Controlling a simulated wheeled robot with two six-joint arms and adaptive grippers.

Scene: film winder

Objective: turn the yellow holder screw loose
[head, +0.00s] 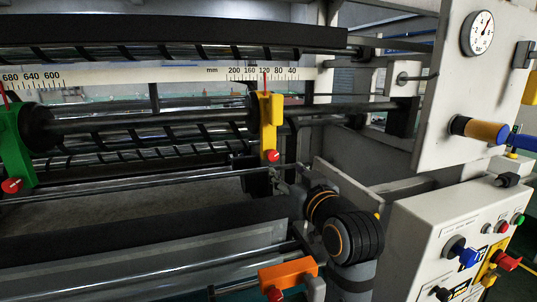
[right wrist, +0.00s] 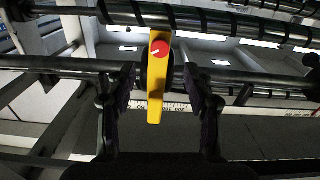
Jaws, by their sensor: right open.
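The yellow holder (head: 267,122) sits upright at the right end of the roller in the head view, with its red screw (head: 271,156) at its lower end. In the right wrist view the yellow holder (right wrist: 160,88) appears in the middle, and the red screw (right wrist: 161,48) carries a white mark. My right gripper (right wrist: 160,73) is open, with one dark finger on each side of the holder in that view. I see no clear contact with the screw. In the head view my right gripper (head: 284,180) is small and dark just below the screw. My left gripper is not in view.
A green holder (head: 15,145) with a red screw stands at the left. An orange holder (head: 287,273) is at the bottom. A ruler scale (head: 150,76) runs behind the rollers. A control panel (head: 470,240) and a gauge (head: 482,33) are at the right. Long metal bars cross near the gripper.

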